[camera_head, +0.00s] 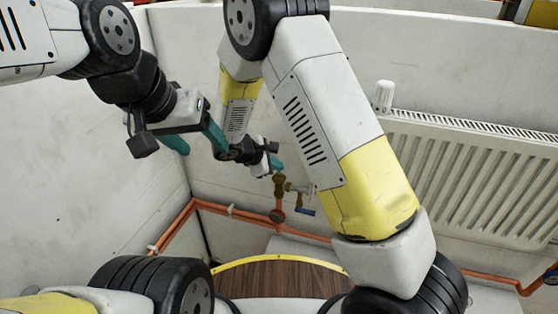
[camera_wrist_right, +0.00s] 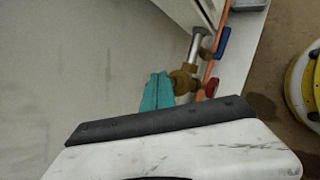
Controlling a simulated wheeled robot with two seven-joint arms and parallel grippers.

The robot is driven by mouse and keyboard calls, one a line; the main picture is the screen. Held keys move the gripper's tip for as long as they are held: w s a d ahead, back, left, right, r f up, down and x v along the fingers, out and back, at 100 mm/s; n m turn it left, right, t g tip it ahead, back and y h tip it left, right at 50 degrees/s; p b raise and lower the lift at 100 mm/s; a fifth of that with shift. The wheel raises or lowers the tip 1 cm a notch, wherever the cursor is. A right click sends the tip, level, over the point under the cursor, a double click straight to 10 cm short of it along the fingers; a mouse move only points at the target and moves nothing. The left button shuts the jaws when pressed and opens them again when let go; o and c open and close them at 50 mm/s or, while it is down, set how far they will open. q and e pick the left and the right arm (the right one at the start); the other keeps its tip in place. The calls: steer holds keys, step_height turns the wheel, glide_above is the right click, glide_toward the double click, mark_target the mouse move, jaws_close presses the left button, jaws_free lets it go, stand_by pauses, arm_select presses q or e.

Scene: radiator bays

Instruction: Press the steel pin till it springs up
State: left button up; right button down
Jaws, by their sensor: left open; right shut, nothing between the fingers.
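A brass valve (camera_head: 279,187) sits on the pipework in the corner and also shows in the right wrist view (camera_wrist_right: 183,80). I cannot make out the steel pin in either view; the fingers may hide it. My right gripper (camera_head: 279,166) is shut and empty. Its teal fingertips are at the upper end of the brass valve, and in the right wrist view the fingers (camera_wrist_right: 157,91) lie right beside the brass. I cannot tell whether they touch. My left gripper (camera_head: 205,153) is open and empty, up and to the left of the valve.
A red handle (camera_head: 277,216) and a blue handle (camera_head: 305,211) are close to the valve. Orange pipes (camera_head: 180,220) run low along the walls. A white radiator (camera_head: 470,180) with a white knob (camera_head: 384,95) is at the right. My right forearm crosses the middle.

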steer(key=shift+f, duration=0.35)
stand_by(0.7)
steer(key=shift+r, duration=0.75)
steer(key=shift+r, duration=2.55)
